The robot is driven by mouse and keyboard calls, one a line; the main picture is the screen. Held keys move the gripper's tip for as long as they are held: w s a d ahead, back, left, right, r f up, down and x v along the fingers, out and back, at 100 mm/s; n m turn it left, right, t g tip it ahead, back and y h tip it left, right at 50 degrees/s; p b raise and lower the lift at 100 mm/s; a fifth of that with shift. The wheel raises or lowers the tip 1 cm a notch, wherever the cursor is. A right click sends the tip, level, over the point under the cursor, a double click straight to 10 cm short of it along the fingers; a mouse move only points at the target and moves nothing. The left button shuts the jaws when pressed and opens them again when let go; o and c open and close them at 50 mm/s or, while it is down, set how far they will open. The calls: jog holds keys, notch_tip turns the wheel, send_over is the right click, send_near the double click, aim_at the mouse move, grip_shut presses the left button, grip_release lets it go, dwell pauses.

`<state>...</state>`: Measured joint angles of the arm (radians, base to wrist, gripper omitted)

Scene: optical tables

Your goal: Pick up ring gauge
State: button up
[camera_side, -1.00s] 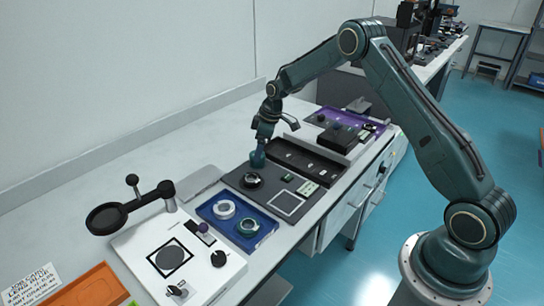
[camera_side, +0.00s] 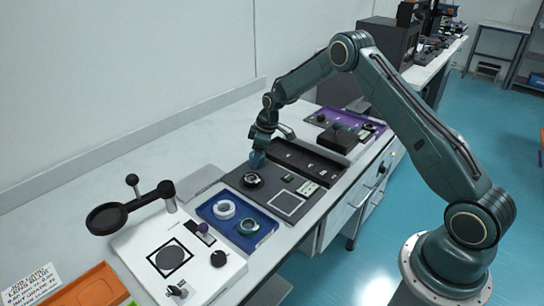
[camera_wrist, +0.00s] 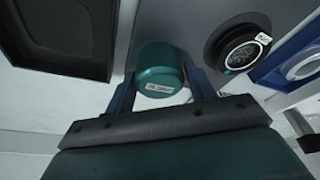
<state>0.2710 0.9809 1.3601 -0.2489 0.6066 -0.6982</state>
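My gripper (camera_side: 258,158) is low over the dark grey plate, at its back left edge. In the wrist view its two fingers (camera_wrist: 160,78) stand on either side of a teal cylinder (camera_wrist: 162,66); they look open, with little room beside it. The cylinder has a small white label, too small to read. In the side view the cylinder is mostly hidden by the gripper. Ring-shaped things are near: a black round piece (camera_side: 252,180) on the plate, a white ring (camera_side: 224,209) and a teal ring (camera_side: 248,227) in the blue tray. I cannot tell which one is named ring gauge.
The blue tray (camera_side: 213,219) and a white base (camera_side: 137,254) with a magnifier arm (camera_side: 140,205) are to the left. The wall is behind.

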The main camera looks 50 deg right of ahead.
jog(key=c, duration=0.7)
jog(key=shift+r, duration=0.15)
notch_tip(320, 180, up, 20)
jog(key=shift+f, duration=0.1)
dwell(0.6)
